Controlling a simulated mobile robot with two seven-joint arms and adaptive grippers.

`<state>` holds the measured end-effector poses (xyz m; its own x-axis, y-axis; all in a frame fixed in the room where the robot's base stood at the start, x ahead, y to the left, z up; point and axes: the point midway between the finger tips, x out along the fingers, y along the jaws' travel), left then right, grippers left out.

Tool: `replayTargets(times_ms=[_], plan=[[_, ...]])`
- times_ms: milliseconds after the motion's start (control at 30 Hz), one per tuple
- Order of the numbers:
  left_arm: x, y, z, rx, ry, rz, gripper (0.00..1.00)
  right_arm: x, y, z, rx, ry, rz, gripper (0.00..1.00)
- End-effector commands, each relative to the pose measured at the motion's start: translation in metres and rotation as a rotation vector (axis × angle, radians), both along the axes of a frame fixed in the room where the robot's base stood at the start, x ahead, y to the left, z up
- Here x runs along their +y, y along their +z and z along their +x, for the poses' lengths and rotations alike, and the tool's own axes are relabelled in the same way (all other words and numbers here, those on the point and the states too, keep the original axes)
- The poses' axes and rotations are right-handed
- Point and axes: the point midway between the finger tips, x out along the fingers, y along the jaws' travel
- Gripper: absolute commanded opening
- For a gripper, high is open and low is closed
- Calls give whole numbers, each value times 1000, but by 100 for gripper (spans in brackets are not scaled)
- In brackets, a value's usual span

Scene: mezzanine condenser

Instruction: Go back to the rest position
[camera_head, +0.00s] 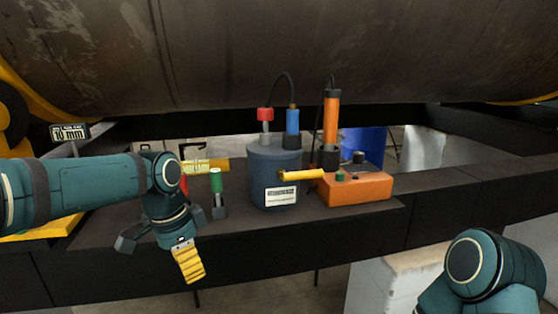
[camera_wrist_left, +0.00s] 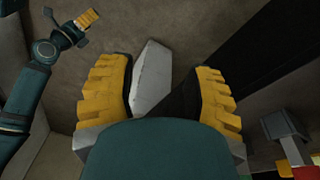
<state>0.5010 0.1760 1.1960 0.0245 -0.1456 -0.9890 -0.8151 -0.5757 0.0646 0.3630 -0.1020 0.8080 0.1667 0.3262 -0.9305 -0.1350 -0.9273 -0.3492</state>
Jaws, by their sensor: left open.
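My left arm comes in from the left in the head view. Its gripper (camera_head: 189,264) points downward at the front edge of the dark bench, with one yellow ribbed finger showing clearly. In the left wrist view the two yellow fingers of this gripper (camera_wrist_left: 160,75) stand wide apart with nothing held between them. My right arm (camera_head: 485,270) shows only as teal links at the lower right of the head view. Its gripper (camera_wrist_left: 80,28) shows small at the upper left of the left wrist view, too small to tell its opening.
On the bench (camera_head: 235,230) stand a dark blue-grey bucket (camera_head: 275,180) holding tools, an orange box (camera_head: 358,187), a green-topped piece (camera_head: 216,183) and a yellow cylinder (camera_head: 205,166). A "10 mm" sign (camera_head: 69,132) stands left. A large tank (camera_head: 300,50) hangs above.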

Motion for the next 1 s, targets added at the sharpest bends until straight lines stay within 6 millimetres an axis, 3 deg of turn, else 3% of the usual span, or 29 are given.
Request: replayTargets(times_ms=[33,233,367,500,600,700,833,1000], plan=[[-10,-38,5,20,44,-27,51,0,0,-1,1,0,0,75],[-44,-165,5,54,278,-137,51,0,0,-1,2,1,0,75],[-60,-239,-15,83,455,-198,51,0,0,-1,1,0,0,75],[-71,-305,-50,115,663,-243,51,0,0,-1,2,1,0,75],[-75,-342,-80,134,809,-262,51,0,0,-1,2,1,0,75],[-76,-366,-108,144,932,-269,51,0,0,-1,2,1,0,75],[-75,-383,-131,145,1040,-272,51,0,0,-1,2,1,0,75],[-74,-389,-140,141,1089,-273,51,0,0,-1,2,1,0,75]])
